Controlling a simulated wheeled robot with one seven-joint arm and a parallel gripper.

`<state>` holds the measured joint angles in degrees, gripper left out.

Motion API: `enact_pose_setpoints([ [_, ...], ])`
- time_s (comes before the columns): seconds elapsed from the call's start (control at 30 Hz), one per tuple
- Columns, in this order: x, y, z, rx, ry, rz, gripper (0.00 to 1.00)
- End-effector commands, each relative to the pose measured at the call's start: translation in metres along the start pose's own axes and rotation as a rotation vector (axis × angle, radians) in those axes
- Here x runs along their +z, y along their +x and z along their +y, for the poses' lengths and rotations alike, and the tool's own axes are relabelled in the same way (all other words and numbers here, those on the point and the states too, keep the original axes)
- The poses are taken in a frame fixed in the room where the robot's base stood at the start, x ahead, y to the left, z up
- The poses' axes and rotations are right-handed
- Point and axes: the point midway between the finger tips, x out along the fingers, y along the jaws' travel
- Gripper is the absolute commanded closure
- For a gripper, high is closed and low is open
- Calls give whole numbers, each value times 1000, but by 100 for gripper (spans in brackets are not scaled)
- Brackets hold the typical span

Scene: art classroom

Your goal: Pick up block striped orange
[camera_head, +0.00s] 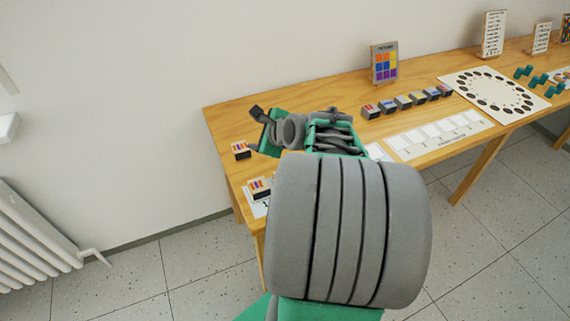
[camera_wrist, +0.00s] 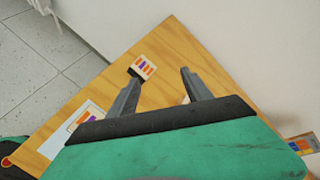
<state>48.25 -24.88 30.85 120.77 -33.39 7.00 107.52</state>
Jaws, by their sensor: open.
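A small block with orange and purple stripes on a pale face (camera_wrist: 143,66) lies on the table near the far corner, just beyond the left fingertip in the wrist view. It also shows in the head view (camera_head: 241,150), left of and below my gripper. A second striped block (camera_wrist: 82,117) sits on a white card, also at the left end in the head view (camera_head: 258,188). I cannot tell for sure which is the striped orange one. My gripper (camera_wrist: 160,75) is open and empty above the table, its fingers apart; it is small and partly hidden in the head view (camera_head: 257,129).
The wooden table (camera_head: 225,120) stands along the wall. A row of several blocks (camera_head: 404,102), a white strip card (camera_head: 438,136), a colour-chart stand (camera_head: 384,63) and a board with dark round spots (camera_head: 492,95) lie farther right. A radiator (camera_head: 35,235) is at left.

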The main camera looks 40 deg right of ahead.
Motion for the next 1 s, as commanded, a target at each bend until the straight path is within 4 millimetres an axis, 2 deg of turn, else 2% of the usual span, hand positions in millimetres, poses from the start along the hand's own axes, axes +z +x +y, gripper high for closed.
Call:
enact_pose_setpoints([
  [0.03, -54, 29, 10, -64, 229, -11, 42],
  [0.1, -92, 38, 0, -147, 523, -59, 42],
  [0.2, -127, 39, -12, -225, 797, -122, 42],
  [0.23, -133, 38, -14, -239, 847, -136, 42],
  [0.37, -140, 42, -23, -260, 935, -164, 42],
  [0.8, -137, 106, -43, -258, 931, -161, 42],
  [1.0, -137, 108, -44, -260, 932, -159, 42],
])
